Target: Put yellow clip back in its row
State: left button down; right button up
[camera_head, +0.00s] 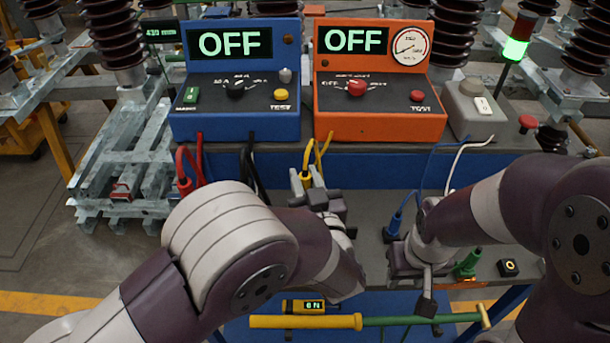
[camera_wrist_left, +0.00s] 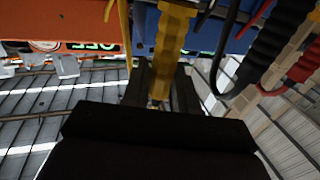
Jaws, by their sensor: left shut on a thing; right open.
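The yellow clip (camera_head: 306,178) stands near the middle of the grey bench, with its yellow cables running up to the orange unit. My left gripper (camera_head: 318,200) is shut on the yellow clip. In the left wrist view the yellow clip (camera_wrist_left: 163,85) sits between the dark fingers (camera_wrist_left: 160,92). Its lower end is hidden, so I cannot tell whether it touches the bench. A red clip (camera_head: 186,186) stands to its left, and a blue clip (camera_head: 394,225) to its right. A green clip (camera_head: 468,263) lies further right. My right gripper (camera_head: 426,290) is open, near the bench's front edge.
A blue unit (camera_head: 220,118) and an orange unit (camera_head: 378,125), both showing OFF, stand behind the clips. A grey switch box (camera_head: 478,108) is at right. Black cables (camera_head: 250,165) hang left of the yellow clip. A yellow and green rod (camera_head: 305,322) crosses the front.

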pick_arm(q)
notch_tip(320, 180, down, 4)
jog(key=shift+r+b, duration=0.1)
jog(key=shift+b, duration=1)
jog(key=shift+p, duration=0.5)
dwell(0.4)
jog(key=shift+f+b, duration=1.25)
jog(key=shift+f, duration=0.55)
jog(key=c, duration=0.8)
grip_release()
jog(key=shift+s, duration=0.1)
jog(key=v, duration=1.2)
jog(key=shift+s+d, duration=0.1)
jog(key=shift+s, duration=0.15)
